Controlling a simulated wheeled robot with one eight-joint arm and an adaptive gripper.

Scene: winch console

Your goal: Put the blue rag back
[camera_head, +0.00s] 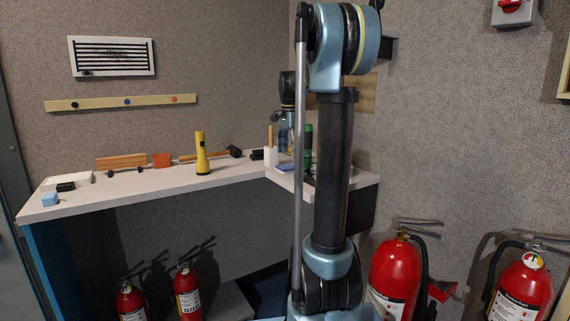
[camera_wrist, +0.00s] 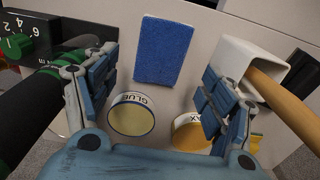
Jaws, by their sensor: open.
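A flat blue rectangular pad with a cloth-like surface, seemingly the blue rag (camera_wrist: 162,50), lies on the pale counter in the wrist view. In the head view it shows as a small blue patch (camera_head: 287,167) on the counter's right part, partly behind my arm. My gripper (camera_wrist: 160,78) is open, its blue fingers spread to either side of the rag's lower end. Nothing is held, and I cannot tell how far above the counter the fingertips are. In the head view my gripper (camera_head: 285,132) is mostly hidden behind my arm.
A glue tin (camera_wrist: 131,114) and a wax tin (camera_wrist: 194,132) lie near the fingers. A white holder (camera_wrist: 247,68) with a wooden handle stands right; a dark dial box (camera_wrist: 32,37) is left. A yellow flashlight (camera_head: 202,154) and light-blue block (camera_head: 50,199) stand along the counter (camera_head: 130,192).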

